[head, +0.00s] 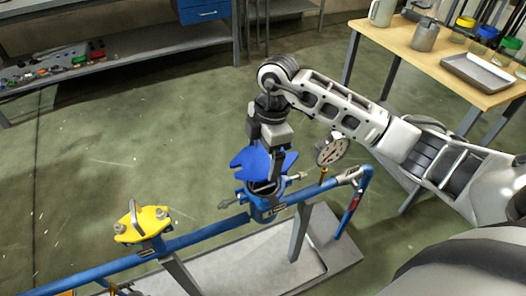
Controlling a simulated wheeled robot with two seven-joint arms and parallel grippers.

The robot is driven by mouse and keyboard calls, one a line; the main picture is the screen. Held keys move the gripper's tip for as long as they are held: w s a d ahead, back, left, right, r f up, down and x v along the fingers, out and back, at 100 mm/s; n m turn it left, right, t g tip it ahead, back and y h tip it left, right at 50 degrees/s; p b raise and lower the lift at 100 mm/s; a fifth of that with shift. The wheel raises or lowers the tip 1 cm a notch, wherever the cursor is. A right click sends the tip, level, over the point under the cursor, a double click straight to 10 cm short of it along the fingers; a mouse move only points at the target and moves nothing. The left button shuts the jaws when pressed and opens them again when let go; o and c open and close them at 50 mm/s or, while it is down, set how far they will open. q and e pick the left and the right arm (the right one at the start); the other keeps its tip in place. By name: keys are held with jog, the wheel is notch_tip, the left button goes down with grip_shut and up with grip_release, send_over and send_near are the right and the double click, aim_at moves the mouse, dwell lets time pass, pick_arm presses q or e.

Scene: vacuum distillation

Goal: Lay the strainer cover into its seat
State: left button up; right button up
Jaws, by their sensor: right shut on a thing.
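The blue strainer cover (249,161) is a flat plate with pointed lobes. My right gripper (275,160) points down and is shut on it. The cover is over the blue strainer body (264,209) on the pipe. It looks slightly tilted and hides part of the body's open top, so the seat is only partly visible. I cannot tell whether the cover touches the rim. My left gripper is not in view.
A blue pipe (200,235) runs across the grey skid (335,246). A yellow cover (143,224) sits on another fitting at left. A round dial gauge (332,149) stands right of the gripper. A wooden table (420,62) with jugs and a tray (478,72) is at upper right.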

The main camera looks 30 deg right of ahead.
aim_at(265, 161)
jog(key=shift+w+f+b, duration=0.1)
jog(key=shift+f+b, duration=1.55)
jog(key=shift+f, duration=1.15)
jog(key=shift+p, duration=0.35)
jog(key=shift+p, duration=0.3)
jog(key=shift+f+b, duration=0.5)
jog(key=shift+f, duration=0.35)
dwell(0.5)
jog(key=o, duration=1.5)
jog(key=shift+f, duration=0.15)
notch_tip(265, 161, up, 16)
jog(key=d, duration=0.2)
jog(key=shift+s+d, duration=0.2)
